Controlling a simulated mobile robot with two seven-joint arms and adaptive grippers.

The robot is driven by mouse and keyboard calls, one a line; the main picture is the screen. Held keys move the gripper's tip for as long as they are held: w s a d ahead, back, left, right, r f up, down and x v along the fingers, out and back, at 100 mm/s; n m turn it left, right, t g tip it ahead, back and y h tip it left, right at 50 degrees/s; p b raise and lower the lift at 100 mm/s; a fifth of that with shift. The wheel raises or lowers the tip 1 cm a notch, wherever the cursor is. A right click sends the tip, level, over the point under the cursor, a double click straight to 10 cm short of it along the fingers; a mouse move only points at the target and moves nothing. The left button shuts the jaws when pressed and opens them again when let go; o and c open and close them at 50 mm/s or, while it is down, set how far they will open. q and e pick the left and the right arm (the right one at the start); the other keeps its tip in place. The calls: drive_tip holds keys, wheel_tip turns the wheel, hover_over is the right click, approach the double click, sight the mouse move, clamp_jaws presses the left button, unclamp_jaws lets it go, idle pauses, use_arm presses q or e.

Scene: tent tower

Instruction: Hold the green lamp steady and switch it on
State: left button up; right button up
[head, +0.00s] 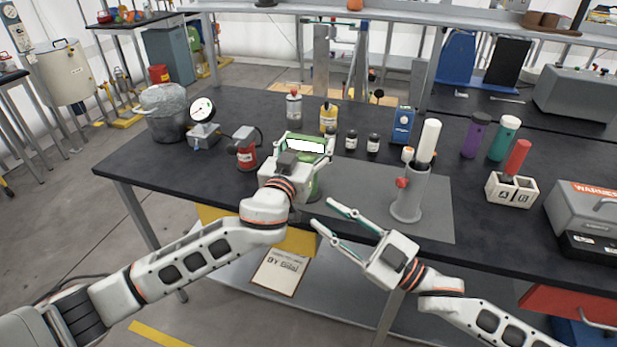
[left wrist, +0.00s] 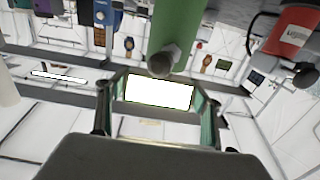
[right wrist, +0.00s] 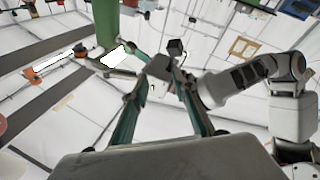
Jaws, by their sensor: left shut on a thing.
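The lamp's green body also shows in the right wrist view (right wrist: 106,22). My right gripper (head: 321,213) is open and empty, lower and just right of the lamp.
A grey holder (head: 408,200) with a white-topped tube stands right of the lamp on a grey mat (head: 436,225). A red can (head: 246,152) stands to the left. Bottles and a blue meter (head: 402,125) stand behind.

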drive_tip(key=w+d+n+h, duration=0.1)
drive_tip(key=n, duration=0.2)
drive_tip(key=w+d+n+t, duration=0.1)
drive_tip(key=w+n, duration=0.1)
drive_tip(key=n, duration=0.1)
drive_tip(key=w+d+f+n+h, duration=0.1)
drive_tip(key=w+d+n, duration=0.1)
drive_tip(key=n, duration=0.2)
drive_tip(key=shift+h, duration=0.3)
drive_tip(key=x, duration=1.1)
drive_tip(key=shift+w+a, duration=0.2)
drive_tip(key=shift+w, duration=0.05)
drive_tip(key=shift+r, duration=0.1)
clamp_jaws()
